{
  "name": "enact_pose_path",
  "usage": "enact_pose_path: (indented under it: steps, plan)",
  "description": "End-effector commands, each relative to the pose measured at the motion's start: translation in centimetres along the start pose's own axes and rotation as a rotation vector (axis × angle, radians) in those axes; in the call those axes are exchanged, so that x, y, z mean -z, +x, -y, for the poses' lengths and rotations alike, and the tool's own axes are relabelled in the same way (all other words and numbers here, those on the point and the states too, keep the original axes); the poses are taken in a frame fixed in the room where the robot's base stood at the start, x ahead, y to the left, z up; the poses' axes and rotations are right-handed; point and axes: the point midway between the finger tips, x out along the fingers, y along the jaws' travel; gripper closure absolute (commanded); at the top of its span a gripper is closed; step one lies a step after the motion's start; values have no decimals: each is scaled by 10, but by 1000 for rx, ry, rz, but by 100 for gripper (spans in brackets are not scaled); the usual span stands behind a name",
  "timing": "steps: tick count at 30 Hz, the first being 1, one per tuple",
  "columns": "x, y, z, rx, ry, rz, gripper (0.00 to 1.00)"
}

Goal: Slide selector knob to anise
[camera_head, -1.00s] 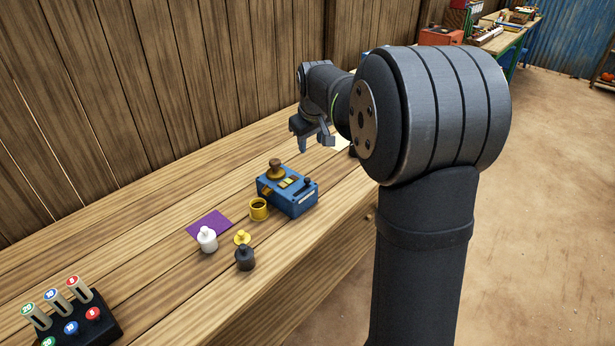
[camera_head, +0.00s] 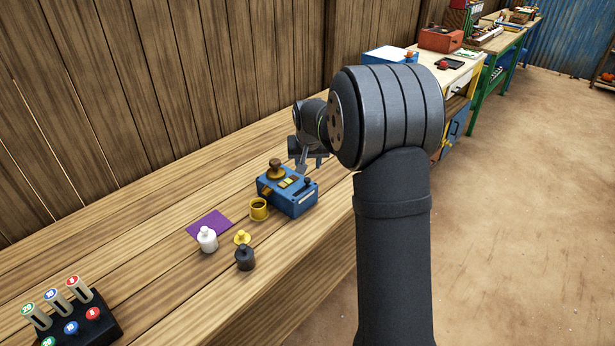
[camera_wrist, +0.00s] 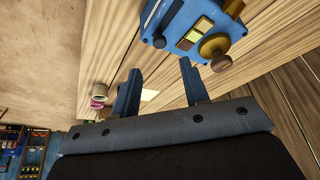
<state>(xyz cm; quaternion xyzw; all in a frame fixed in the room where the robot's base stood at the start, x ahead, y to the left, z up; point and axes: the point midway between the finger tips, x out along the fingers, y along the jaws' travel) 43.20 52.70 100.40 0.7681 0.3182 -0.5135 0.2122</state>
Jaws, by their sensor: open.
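The blue box (camera_head: 287,196) stands on the wooden bench; it also shows at the top of the wrist view (camera_wrist: 200,18). A small black knob (camera_head: 307,182), which looks like the selector knob, sits at its right end; the wrist view shows it at the box's edge (camera_wrist: 159,42). A brown-topped brass knob (camera_head: 275,167) and yellow panels are also on the box. Any anise label is too small to read. My gripper (camera_head: 309,160) is open and empty, above and just behind the box. In the wrist view its fingertips (camera_wrist: 159,67) are apart from the black knob.
A yellow cup (camera_head: 259,209) stands beside the box. White (camera_head: 207,240), yellow (camera_head: 242,238) and black (camera_head: 245,258) weights stand nearer, by a purple mat (camera_head: 208,223). A black rack (camera_head: 82,327) is at the lower left. A plank wall runs behind the bench.

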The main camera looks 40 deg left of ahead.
Motion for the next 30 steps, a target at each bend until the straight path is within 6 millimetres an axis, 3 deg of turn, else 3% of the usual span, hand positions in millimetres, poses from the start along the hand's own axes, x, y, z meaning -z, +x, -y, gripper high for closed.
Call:
enact_pose_path:
  steps: [6, 12, 26, 30]
  plan:
    - [0, 46, 0, 0, 0, 2, 59]
    - [0, 73, 0, 0, 0, 1, 59]
    - [0, 83, 0, 0, 0, -1, 59]
    - [0, 83, 0, 0, -1, -1, 86]
